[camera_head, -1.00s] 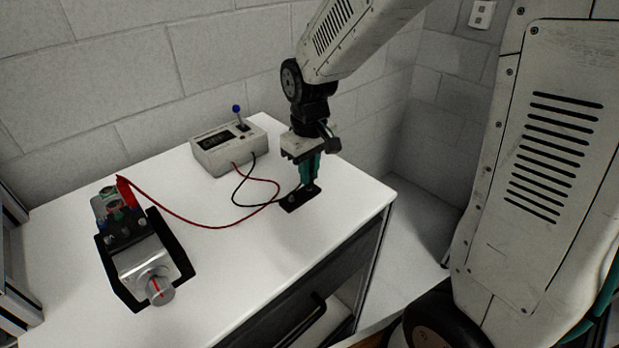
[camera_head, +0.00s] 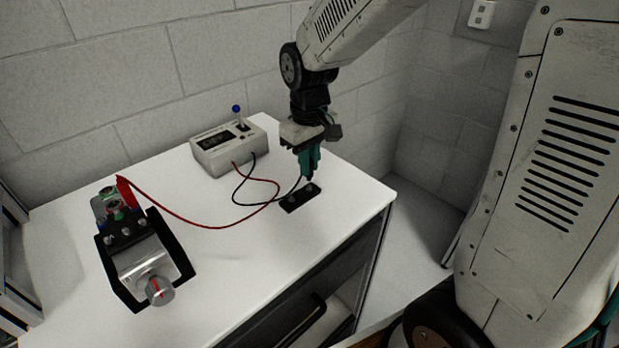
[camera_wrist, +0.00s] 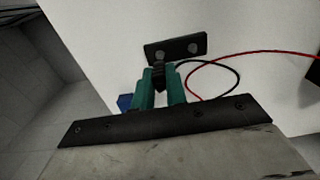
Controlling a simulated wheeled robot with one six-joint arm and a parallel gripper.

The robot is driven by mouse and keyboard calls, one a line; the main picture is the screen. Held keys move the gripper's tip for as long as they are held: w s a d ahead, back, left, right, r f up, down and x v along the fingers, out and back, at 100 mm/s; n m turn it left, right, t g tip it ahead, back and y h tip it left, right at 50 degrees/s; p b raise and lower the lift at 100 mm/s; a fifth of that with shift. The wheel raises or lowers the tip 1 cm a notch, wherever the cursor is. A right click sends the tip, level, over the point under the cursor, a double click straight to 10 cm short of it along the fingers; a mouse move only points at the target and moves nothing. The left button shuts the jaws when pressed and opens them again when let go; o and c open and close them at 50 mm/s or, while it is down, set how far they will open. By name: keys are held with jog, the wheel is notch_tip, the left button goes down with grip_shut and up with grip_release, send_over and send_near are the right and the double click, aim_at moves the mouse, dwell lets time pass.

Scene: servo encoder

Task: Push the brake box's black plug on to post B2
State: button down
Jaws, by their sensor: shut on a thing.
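My gripper (camera_head: 309,172) is shut on the black plug (camera_wrist: 159,72), which shows between the green fingertips in the wrist view. The plug is held just above the table, beside a small black plate with two metal studs (camera_head: 301,197). The brake box (camera_head: 229,145) is a pale box with a dark display and a blue-tipped lever. A black lead and a red lead run from it. The red plug (camera_head: 124,190) is at the servo unit (camera_head: 150,262) on the left. Post labels are too small to read, so I cannot tell which is B2.
The white table top (camera_head: 215,270) is clear between the servo unit and the black plate. The red lead (camera_head: 190,221) loops across the table. A block wall stands behind, and the table's right edge is close to the plate.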

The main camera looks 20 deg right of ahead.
jog(key=shift+r, duration=1.3)
